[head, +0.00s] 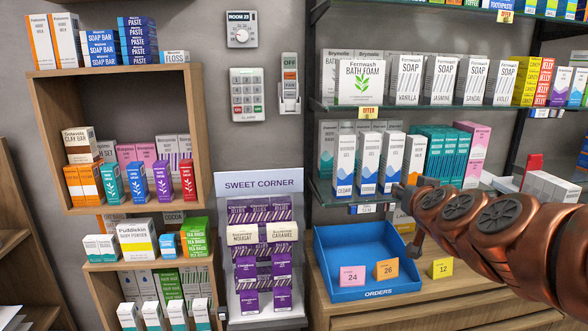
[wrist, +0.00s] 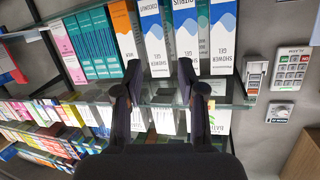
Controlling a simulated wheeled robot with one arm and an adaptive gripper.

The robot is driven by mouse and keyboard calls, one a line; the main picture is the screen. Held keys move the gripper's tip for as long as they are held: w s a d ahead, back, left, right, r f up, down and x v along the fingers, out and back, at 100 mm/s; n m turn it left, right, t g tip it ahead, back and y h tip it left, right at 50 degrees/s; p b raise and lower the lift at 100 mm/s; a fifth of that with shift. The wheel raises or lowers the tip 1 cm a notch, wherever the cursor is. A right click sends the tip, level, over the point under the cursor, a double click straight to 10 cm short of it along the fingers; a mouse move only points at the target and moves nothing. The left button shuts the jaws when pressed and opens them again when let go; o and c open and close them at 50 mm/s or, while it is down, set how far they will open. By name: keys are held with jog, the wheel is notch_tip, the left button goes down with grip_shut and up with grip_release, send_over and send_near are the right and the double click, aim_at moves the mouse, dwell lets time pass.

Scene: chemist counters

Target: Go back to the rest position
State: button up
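My copper-coloured arm (head: 490,222) reaches in from the right in the head view. My gripper (wrist: 159,64) shows in the wrist view with its two dark fingers well apart. It is open, and nothing is held between the fingers. It is in front of the glass shelf's edge, facing the shower gel boxes (wrist: 187,38). In the head view the gripper is mostly hidden by the arm, close to the lower glass shelf and above the blue orders tray (head: 332,262).
Shower gel boxes (head: 367,165) stand on the lower glass shelf, soap boxes (head: 408,79) on the one above. The tray holds cards 24 (head: 352,276) and 26 (head: 386,270); card 12 (head: 441,268) stands beside it. The sweet rack (head: 262,185) is left of the tray.

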jog(key=s+a+f+n+g+y, duration=0.4)
jog(key=s+a+f+g, duration=0.3)
jog(key=s+a+f, duration=0.65)
jog(key=s+d+f+g, duration=0.2)
jog(key=s+f+g, duration=0.1)
jog(key=s, duration=0.6)
jog(key=s+d+f+g+h, duration=0.1)
jog(key=s+f+g, duration=0.2)
jog(key=s, duration=0.6)
jog(key=s+d+f+m+g+h, duration=0.1)
jog(key=s+d+f+g, duration=0.1)
jog(key=s, duration=0.7)
jog(key=shift+d+f+g, duration=0.3)
jog(key=shift+f+g, duration=0.5)
jog(key=shift+g, duration=0.2)
jog(key=shift+d, duration=0.1)
